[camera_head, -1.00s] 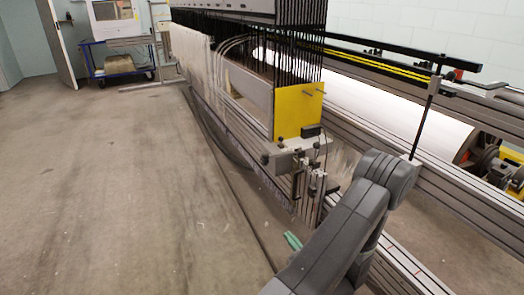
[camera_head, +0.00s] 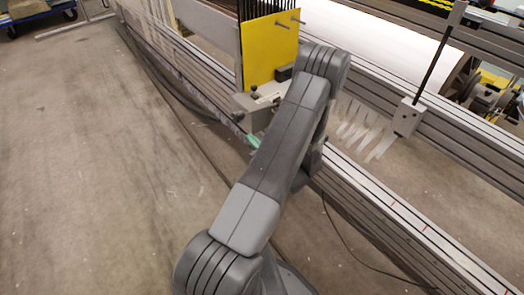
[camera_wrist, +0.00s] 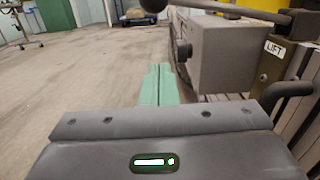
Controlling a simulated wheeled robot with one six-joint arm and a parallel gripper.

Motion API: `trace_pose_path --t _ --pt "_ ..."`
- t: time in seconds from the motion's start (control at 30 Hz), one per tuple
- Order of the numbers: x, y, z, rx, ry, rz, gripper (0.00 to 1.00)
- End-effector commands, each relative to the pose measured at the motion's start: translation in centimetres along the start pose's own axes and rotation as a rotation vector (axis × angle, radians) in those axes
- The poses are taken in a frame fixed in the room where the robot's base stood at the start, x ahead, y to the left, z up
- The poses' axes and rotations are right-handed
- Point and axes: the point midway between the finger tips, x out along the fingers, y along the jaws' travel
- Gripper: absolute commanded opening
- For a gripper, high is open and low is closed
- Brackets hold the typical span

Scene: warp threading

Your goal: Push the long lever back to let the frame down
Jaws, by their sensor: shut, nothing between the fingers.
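In the wrist view a long dark lever (camera_wrist: 225,11) with a round black knob (camera_wrist: 153,4) runs across the top, above a grey box (camera_wrist: 222,55). A plate marked LIFT (camera_wrist: 274,48) is at the right, with a bent dark handle (camera_wrist: 287,91) below it. My gripper (camera_wrist: 158,72) has green fingers, closed together and empty, pointing forward to the left of the grey box and below the knob. In the head view the green fingers (camera_head: 254,141) show beside the grey bracket (camera_head: 262,100); my arm hides part of this area.
A yellow plate (camera_head: 270,48) stands above the bracket. The long slotted rail (camera_head: 385,215) runs diagonally past my arm. A post with a grey block (camera_head: 407,117) and white strips (camera_head: 362,130) are at the right. The floor (camera_head: 90,170) at the left is clear.

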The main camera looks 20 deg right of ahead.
Motion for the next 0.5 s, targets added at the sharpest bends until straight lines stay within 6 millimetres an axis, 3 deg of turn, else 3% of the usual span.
trace_pose_path --t 0.1,0.3,0.5 --pt "2.7 0.2 -0.1 -0.002 -0.001 0.006 0.00" --pt "3.0 0.0 2.5 -0.002 -0.001 0.000 0.00" --pt "3.3 0.0 3.6 0.000 0.001 0.001 0.00"
